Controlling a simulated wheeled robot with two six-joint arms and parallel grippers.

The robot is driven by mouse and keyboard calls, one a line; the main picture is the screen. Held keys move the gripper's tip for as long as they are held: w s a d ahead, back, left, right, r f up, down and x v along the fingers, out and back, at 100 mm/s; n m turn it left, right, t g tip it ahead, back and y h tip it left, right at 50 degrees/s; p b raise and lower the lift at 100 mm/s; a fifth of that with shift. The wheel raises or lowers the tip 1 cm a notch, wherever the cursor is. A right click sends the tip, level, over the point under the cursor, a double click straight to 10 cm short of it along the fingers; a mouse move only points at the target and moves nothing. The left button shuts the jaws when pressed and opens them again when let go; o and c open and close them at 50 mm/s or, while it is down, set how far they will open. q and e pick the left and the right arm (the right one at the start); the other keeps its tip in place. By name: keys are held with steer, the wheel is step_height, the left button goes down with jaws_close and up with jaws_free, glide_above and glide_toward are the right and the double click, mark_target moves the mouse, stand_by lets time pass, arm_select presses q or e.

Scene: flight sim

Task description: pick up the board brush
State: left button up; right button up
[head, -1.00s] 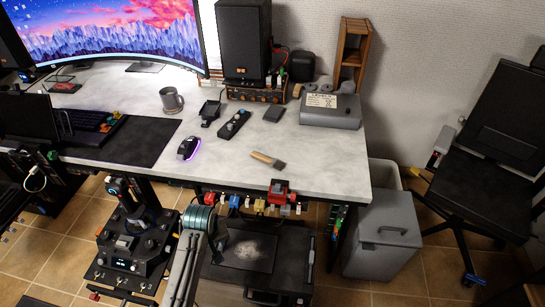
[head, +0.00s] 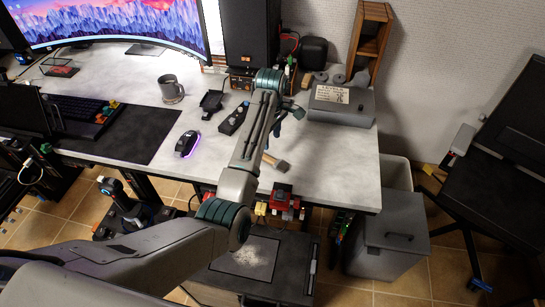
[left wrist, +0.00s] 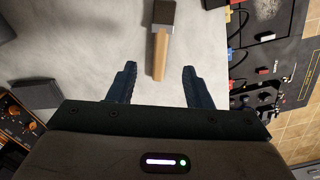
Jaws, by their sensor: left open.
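The board brush has a wooden handle and a dark flat head. It lies on the grey desk (head: 345,165) near the front edge. In the head view the brush (head: 280,165) is partly hidden behind my left arm. My left gripper (head: 287,122) is open and empty over the desk, behind the brush. In the left wrist view the handle (left wrist: 160,55) points in between the two open fingers of my left gripper (left wrist: 159,69), with the head at the top. Whether the fingers are at the handle's height is unclear. My right gripper is out of view.
A glowing mouse (head: 187,143), a knob strip (head: 233,119) and a mug (head: 171,89) stand to the left. A grey box (head: 341,106) stands at the back right. Red and yellow plugs (head: 282,191) hang under the front edge. The right front desk is clear.

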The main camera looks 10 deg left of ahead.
arm_select(q)
glide_above(271, 159)
step_height(271, 159, down, 4)
steer(key=shift+f, duration=0.1)
step_height(271, 159, down, 4)
steer(key=shift+f+p, duration=0.15)
steer(key=shift+p, duration=0.75)
steer(key=shift+f, duration=0.45)
steer(key=shift+c, duration=0.4)
jaws_close()
